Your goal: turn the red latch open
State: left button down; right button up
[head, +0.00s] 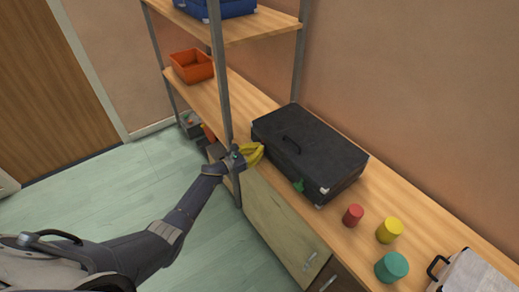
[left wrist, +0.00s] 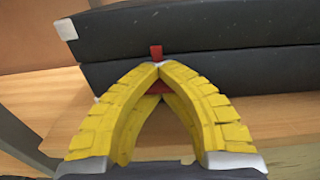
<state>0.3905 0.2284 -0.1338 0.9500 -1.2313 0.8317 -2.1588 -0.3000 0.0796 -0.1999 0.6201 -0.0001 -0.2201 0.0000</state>
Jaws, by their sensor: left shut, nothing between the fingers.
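A black case (head: 310,150) lies flat and closed on the wooden counter. The red latch (left wrist: 156,52) is on the case's front face at the lid seam. In the left wrist view its top shows just above my fingertips, and more red shows between the fingers; the rest is hidden behind them. I cannot see the red latch in the head view. My left gripper (head: 262,150), with yellow fingers, is at the case's near left side. Its fingertips (left wrist: 160,66) meet, shut and empty, in front of the latch; I cannot tell whether they touch it. My right gripper is not in view.
A green latch (head: 298,186) is on the same case face. Red (head: 353,215), yellow (head: 390,230) and teal (head: 391,267) cylinders stand on the counter to the right. A metal shelf post (head: 220,80) rises close to my left gripper. An orange bin (head: 192,65) sits behind.

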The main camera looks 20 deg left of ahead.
pick_arm(q)
jog(key=shift+r, duration=0.1)
jog(key=shift+w+a+n, duration=0.15)
jog(key=shift+n, duration=3.15)
jog(key=c, duration=0.8)
grip_release()
jog(key=shift+c, duration=0.2)
jog(key=shift+s+a, duration=0.2)
jog(key=shift+s, duration=0.15)
jog(key=v, duration=1.1)
jog(key=shift+a, duration=0.15)
